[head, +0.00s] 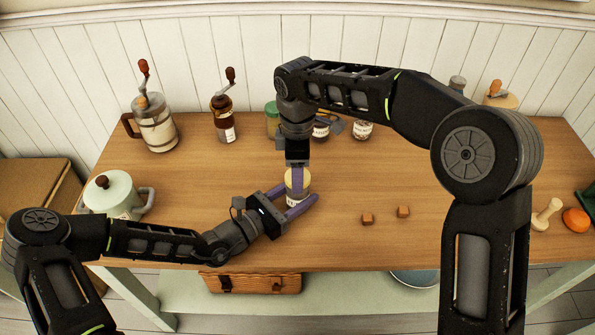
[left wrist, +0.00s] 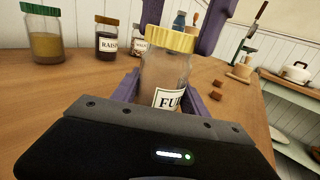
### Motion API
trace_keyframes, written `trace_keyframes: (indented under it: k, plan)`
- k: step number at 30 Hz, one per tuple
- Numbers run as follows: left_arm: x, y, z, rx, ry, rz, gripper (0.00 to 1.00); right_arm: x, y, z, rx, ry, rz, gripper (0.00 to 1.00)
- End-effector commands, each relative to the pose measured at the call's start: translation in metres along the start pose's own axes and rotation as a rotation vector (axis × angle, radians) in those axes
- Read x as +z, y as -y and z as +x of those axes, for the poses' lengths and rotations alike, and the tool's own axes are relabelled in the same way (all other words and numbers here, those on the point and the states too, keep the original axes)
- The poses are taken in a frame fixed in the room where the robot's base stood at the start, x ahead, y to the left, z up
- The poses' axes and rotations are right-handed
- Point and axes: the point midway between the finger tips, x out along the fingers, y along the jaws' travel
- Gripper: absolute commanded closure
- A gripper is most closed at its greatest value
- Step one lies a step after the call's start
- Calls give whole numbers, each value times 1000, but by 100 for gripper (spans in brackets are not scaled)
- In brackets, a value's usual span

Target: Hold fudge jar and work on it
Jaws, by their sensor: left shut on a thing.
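The fudge jar (head: 298,198) is a clear glass jar with a yellow lid. It stands upright near the middle of the table, and its label partly shows in the left wrist view (left wrist: 170,80). My left gripper (head: 299,197) comes in from the left and is shut on the jar's body, one purple finger on each side. The lid (left wrist: 171,38) is on the jar. My right gripper (head: 297,181) points straight down from above at the lid. Its purple fingers are on either side of the lid in the left wrist view; whether they grip it is unclear.
Two brown cubes (head: 367,218) (head: 403,211) lie right of the jar. Behind it stand a raisin jar (left wrist: 107,40), a green-lidded jar (left wrist: 45,35) and grinders (head: 222,118). A white pot (head: 115,195) is at the left. The table's front middle is clear.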

Motion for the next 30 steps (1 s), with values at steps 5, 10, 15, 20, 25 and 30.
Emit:
trace_keyframes:
  k: [5, 10, 15, 20, 25, 30]
  plan:
    - [0, 0, 0, -1, -1, 0, 100, 0, 0, -7, 2, -1, 0, 93]
    - [0, 0, 0, -1, -1, 0, 100, 0, 0, -13, 1, 0, -1, 93]
    - [0, 0, 0, 0, -1, 0, 100, 0, 0, -17, 1, 0, -1, 93]
    - [0, 0, 0, 0, -1, 0, 100, 0, 0, -18, 1, 0, -1, 93]
    - [0, 0, 0, 0, -1, 0, 100, 0, 0, -18, 1, 0, -1, 93]
    - [0, 0, 0, 0, -1, 0, 100, 0, -1, -28, 3, -1, -1, 93]
